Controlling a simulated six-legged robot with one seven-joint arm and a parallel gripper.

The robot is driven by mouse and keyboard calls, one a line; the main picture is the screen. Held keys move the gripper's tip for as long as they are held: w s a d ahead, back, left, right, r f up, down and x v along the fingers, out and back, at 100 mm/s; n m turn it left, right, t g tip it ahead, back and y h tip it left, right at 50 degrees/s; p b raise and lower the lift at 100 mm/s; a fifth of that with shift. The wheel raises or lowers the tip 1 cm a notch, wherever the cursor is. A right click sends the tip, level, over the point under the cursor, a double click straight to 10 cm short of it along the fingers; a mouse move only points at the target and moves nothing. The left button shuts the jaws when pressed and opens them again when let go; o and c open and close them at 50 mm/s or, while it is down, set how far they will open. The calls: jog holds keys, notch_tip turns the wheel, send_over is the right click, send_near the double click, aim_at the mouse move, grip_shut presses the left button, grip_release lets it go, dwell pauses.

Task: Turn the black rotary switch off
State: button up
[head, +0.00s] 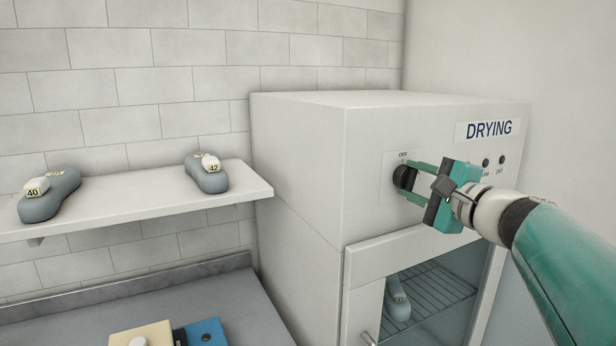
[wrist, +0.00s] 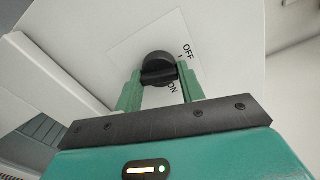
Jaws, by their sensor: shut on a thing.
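The black rotary switch (head: 404,177) sits on a pale plate on the front of the white drying cabinet (head: 297,150). It also shows in the wrist view (wrist: 158,66), with the labels OFF and ON beside it on the plate. My gripper (head: 411,180) reaches the switch from the right, its two green fingers one above the other in the head view. In the wrist view my gripper (wrist: 158,77) is shut on the switch's raised grip bar, one finger at each end. Which label the switch points to is hard to tell.
A cabinet window (head: 430,290) below the switch shows a wire rack with a grey shoe-like form inside. Two small dark indicators (head: 486,162) are right of the switch. A shelf (head: 130,205) at left bears two grey forms. Blue and cream blocks lie on the grey bench (head: 240,300).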

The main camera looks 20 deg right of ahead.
jog(key=shift+n, duration=1.5)
jog(key=o, duration=1)
jog(key=shift+w, duration=0.2)
jog(key=shift+c, duration=0.2)
jog(key=s, duration=1.4)
jog(key=shift+d, duration=0.2)
